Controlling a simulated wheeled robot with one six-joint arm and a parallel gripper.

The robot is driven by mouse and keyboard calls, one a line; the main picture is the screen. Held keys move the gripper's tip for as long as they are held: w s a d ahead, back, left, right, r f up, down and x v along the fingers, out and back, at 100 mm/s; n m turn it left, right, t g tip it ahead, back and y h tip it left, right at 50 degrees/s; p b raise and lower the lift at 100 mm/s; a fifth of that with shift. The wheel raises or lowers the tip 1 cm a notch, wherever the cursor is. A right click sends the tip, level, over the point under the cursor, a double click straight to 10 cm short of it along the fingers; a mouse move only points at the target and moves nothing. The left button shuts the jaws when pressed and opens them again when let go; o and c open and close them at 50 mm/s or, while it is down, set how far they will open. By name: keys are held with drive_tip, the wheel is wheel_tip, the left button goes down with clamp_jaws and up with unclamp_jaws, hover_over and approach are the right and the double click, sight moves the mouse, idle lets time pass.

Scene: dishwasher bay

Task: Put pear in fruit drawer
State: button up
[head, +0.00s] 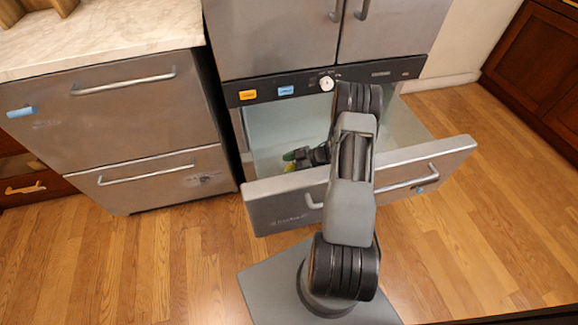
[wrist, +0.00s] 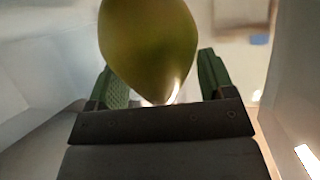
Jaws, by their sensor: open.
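The fruit drawer (head: 285,207) is pulled out below the fridge doors in the head view. My gripper (head: 294,157) reaches down inside it at the left, partly hidden by its own arm. The pear, a small yellow patch (head: 289,168), shows beside the fingertips. In the wrist view the yellow-green pear (wrist: 148,45) is large and lies between the two green fingers of my gripper (wrist: 160,80). The fingers are apart. I cannot tell whether either touches the pear, or whether it rests on the drawer floor.
Pale drawer walls (wrist: 28,70) stand close on both sides in the wrist view. The grey fridge (head: 275,35) rises above the drawer. A steel dishwasher unit (head: 120,120) stands at the left under a marble counter (head: 110,35). The wooden floor at the right is clear.

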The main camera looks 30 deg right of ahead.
drive_tip(key=shift+r, duration=0.1)
drive_tip(key=shift+d+r, duration=0.15)
drive_tip(key=p+v, duration=0.3)
drive_tip(key=v, duration=0.8)
drive_tip(key=shift+s+d, duration=0.2)
drive_tip(key=shift+d, duration=0.05)
drive_tip(key=shift+r, duration=0.1)
